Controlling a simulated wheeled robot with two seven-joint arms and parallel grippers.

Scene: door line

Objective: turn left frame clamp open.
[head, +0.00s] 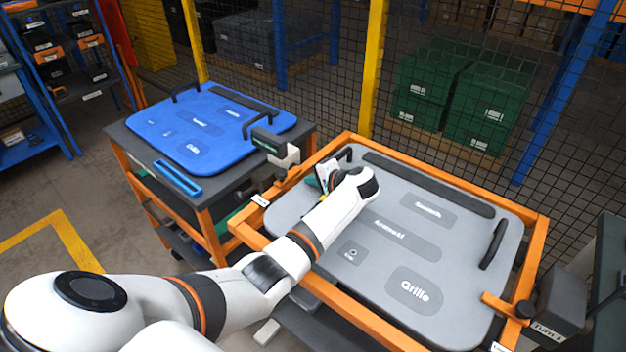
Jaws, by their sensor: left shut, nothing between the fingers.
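A grey panel (455,258) with printed labels lies in an orange frame (385,328). At the frame's left side, a dark labelled block (268,141) stands beside an orange bar, which appears to be the left frame clamp (284,184); my arm and gripper crowd it and its exact angle is hard to read. My left gripper (325,177) is shut and empty over the panel's upper left corner, close to the clamp. Whether it touches anything is unclear. My right gripper is out of view.
A right clamp (506,306) with an orange handle reaches over the panel's lower right edge, beside a dark block (556,303). A blue panel (205,125) lies on a cart at the left. Mesh fencing with a yellow post (374,70) and green crates (475,100) stands behind.

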